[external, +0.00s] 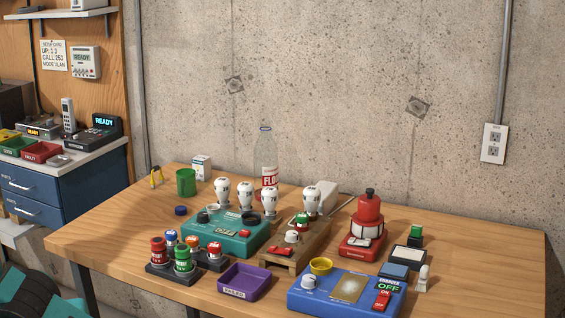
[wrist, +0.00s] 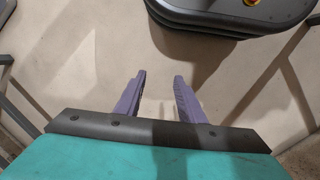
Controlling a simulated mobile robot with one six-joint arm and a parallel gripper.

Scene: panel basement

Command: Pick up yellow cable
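I cannot make out a yellow cable in either view. In the external view my gripper is not in sight; only teal and black parts of mine show at the lower left.
A purple tray (external: 245,281), a teal box (external: 224,240), a red device (external: 367,222), a clear bottle (external: 266,160) and a green cup (external: 186,182) crowd the table. A blue drawer cabinet (external: 62,187) stands left. The table's left front corner and right side are mostly clear.

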